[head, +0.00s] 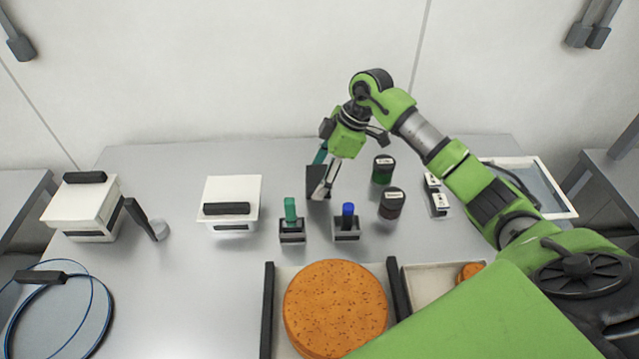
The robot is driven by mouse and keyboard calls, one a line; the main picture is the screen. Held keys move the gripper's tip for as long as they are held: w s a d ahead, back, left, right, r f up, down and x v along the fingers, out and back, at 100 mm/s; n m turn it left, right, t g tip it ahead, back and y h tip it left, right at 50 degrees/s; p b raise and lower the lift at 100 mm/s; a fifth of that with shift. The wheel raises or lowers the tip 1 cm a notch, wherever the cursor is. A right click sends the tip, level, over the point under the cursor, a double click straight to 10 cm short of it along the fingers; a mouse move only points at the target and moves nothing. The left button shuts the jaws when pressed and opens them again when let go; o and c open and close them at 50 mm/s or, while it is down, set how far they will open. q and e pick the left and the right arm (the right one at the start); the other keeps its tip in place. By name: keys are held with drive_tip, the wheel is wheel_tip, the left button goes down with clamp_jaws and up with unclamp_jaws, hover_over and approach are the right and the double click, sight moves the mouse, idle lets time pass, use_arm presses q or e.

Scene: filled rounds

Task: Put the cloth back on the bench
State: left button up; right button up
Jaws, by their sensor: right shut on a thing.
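My right gripper (326,180) is over the back middle of the grey bench (160,285), pointing down behind the two small holders. A small teal thing (320,153) shows at its left side, beside a dark flat piece. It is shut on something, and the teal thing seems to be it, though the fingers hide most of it. I cannot tell whether this is the cloth. No spread-out cloth is clear on the bench. My left gripper is not in view.
Holders with a teal (290,209) and a blue-topped piece (348,213) stand just in front. Two dark jars (383,170) (392,202) are to the right. White boxes (230,192) (83,205) stand left.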

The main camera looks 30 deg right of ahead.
wheel_tip(320, 180, down, 4)
drive_tip(key=shift+r+p, duration=0.15)
drive_tip(key=shift+p, duration=0.25)
drive_tip(key=o, duration=1.1)
drive_tip(key=shift+r, duration=0.1)
drive_tip(key=b+v, duration=0.2)
drive_tip(key=v, duration=1)
drive_tip(key=shift+a, duration=0.1)
